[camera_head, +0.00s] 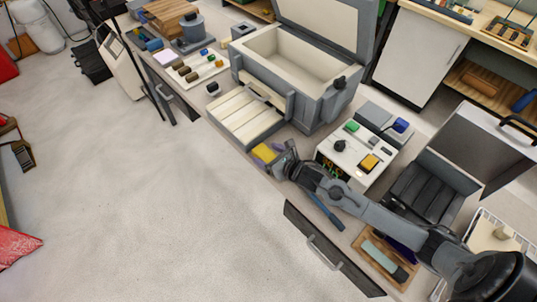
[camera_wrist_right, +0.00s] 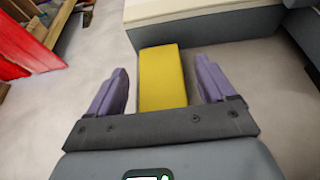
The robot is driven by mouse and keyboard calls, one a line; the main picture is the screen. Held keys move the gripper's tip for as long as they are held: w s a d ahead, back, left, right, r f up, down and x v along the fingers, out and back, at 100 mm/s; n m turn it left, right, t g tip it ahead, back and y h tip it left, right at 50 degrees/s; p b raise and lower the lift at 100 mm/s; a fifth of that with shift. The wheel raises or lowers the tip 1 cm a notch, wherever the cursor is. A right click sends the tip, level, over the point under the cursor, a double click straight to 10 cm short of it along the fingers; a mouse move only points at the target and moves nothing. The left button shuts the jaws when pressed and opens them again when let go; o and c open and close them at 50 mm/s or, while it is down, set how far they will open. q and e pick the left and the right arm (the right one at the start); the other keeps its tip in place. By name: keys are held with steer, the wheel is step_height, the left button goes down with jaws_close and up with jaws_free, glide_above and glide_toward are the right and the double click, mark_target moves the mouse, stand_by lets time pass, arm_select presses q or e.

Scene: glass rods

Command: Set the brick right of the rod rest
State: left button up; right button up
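The yellow brick (camera_head: 264,153) lies near the front edge of the bench, in front of the open grey box. My right gripper (camera_head: 279,162) is right beside it. In the right wrist view the brick (camera_wrist_right: 163,85) sits between the two purple fingers of my right gripper (camera_wrist_right: 161,66). The fingers are open, with a gap on each side of the brick. I cannot tell for certain which thing is the rod rest. My left gripper is not clearly in view.
The open grey box (camera_head: 312,107) with a slatted cream front panel (camera_head: 246,117) stands behind the brick. A white control box (camera_head: 350,155) is to the right. A blue rod-like piece (camera_head: 325,212) lies near the bench edge. A wooden tray (camera_head: 361,254) holds several items.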

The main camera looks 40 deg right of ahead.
steer(key=shift+r, duration=0.25)
steer(key=v, duration=0.9)
steer(key=shift+s, duration=0.4)
steer(key=shift+v, duration=1.1)
steer(key=shift+r, duration=0.1)
